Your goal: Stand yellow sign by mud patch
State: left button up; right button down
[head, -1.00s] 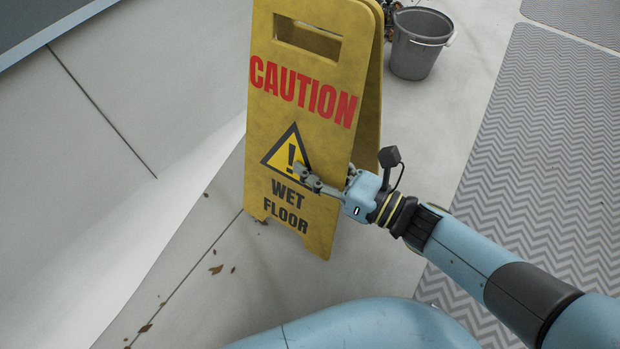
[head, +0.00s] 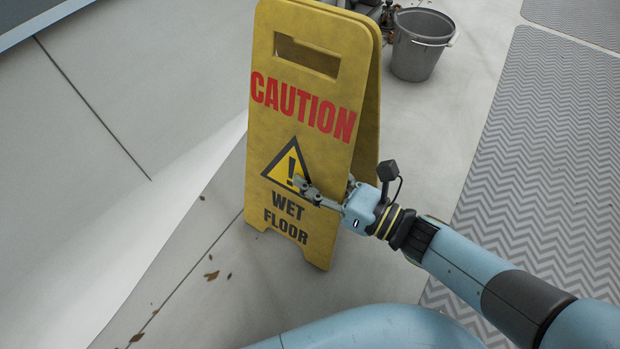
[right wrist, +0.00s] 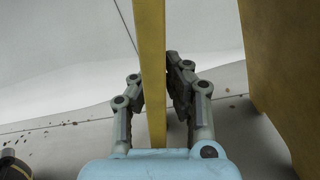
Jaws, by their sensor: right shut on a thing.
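The yellow caution sign (head: 305,140) is an A-frame with "CAUTION WET FLOOR" on its front panel. It is upright with its two panels spread apart. My right gripper (head: 325,192) is shut on the right edge of the front panel, low down, beside the warning triangle. In the right wrist view, the panel's edge (right wrist: 152,60) runs between the two fingers (right wrist: 155,95), and the other panel (right wrist: 282,70) stands apart to the right. I cannot tell whether the sign's feet touch the floor. I see no clear mud patch. My left gripper is not in view.
A grey bucket (head: 421,50) stands behind the sign, with dark clutter beside it. Grey chevron matting (head: 545,150) covers the floor at right. A pale wall (head: 80,110) rises at left. Brown leaf-like bits (head: 211,275) lie on the floor near the sign.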

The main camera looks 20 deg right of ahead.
dwell(0.3)
jog(key=c, duration=1.4)
grip_release()
jog(key=shift+f, duration=0.1)
